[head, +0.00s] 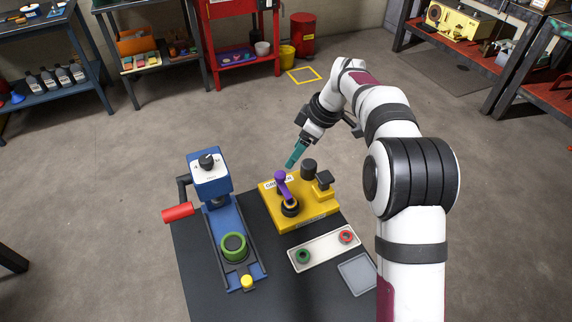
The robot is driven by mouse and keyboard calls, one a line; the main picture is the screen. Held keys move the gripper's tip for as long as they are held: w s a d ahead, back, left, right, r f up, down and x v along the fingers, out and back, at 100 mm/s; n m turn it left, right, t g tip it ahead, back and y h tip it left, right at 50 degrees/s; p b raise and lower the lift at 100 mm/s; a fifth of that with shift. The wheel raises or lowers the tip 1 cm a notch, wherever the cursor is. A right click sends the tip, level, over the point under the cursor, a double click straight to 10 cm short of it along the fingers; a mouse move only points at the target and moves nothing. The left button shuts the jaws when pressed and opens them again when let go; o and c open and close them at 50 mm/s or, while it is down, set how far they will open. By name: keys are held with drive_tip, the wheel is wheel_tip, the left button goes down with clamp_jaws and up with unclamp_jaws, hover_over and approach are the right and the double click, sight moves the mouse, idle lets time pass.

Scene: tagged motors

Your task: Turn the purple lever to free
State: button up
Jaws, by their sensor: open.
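The purple lever (284,187) sits on a yellow block (318,219) on the dark table. It is pivoted on a dark round hub at its near end, and its purple knob is at the far end, beside a white label too small to read. My gripper (291,163) has teal fingers and points down and left, just behind and a little right of the knob. It looks apart from the lever, and it is open and empty. The gap between its fingers is hard to see from this angle.
A black cylinder (309,168) and a raised yellow part with a dark top stand right of the lever. A blue press (211,174) with a red handle (178,213) stands left. A white tray (325,252) with green and red rings lies in front, near a grey tray (357,273).

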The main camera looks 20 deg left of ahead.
sight(281, 174)
drive_tip(key=x, duration=0.9)
drive_tip(key=shift+a+f, duration=0.1)
drive_tip(key=shift+f, duration=0.25)
clamp_jaws()
